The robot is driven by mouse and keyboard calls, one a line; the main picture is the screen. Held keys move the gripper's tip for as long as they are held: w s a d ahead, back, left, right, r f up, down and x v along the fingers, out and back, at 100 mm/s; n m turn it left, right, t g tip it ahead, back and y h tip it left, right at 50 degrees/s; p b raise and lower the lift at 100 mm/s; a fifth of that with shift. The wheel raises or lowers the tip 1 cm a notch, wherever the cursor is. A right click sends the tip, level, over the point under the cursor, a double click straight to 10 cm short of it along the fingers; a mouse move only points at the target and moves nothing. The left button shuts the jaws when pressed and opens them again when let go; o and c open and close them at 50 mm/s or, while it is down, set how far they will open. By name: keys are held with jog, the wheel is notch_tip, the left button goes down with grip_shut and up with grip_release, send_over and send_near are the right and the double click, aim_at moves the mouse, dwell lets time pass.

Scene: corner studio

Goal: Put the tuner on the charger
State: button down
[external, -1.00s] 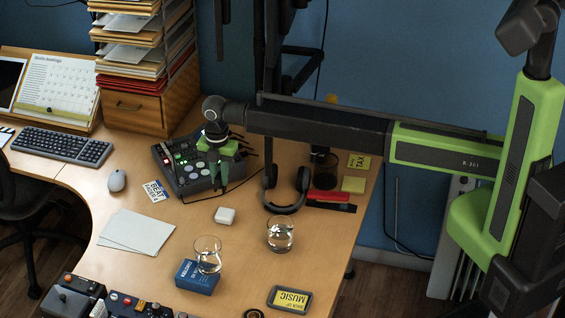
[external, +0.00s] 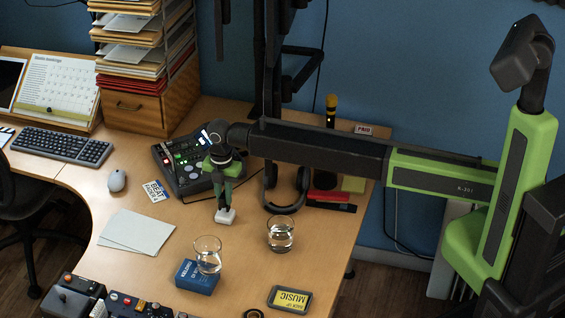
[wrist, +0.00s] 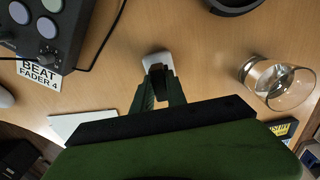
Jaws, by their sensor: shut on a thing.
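My gripper (external: 221,203) points down over the middle of the desk, its green fingers close together. In the wrist view, my gripper (wrist: 160,95) is shut on a small dark thing (wrist: 161,73), which I take to be the tuner. A small white rounded block (external: 226,217), which looks like the charger, lies on the desk just under the fingertips. It also shows in the wrist view (wrist: 155,59), partly covered by the dark thing. I cannot tell whether the two touch.
Headphones (external: 287,203) and a pad controller (external: 183,165) are behind. White papers (external: 137,232) lie left. The desk between papers and glasses is clear.

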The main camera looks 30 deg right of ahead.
jog(key=shift+f, duration=0.75)
jog(key=shift+r, duration=0.25)
jog(key=shift+f, duration=0.25)
jog(key=c, duration=1.3)
grip_release()
jog(key=shift+r, duration=0.1)
jog(key=shift+c, duration=0.2)
jog(key=shift+r, duration=0.1)
notch_tip(320, 180, up, 12)
jog(key=p, duration=1.2)
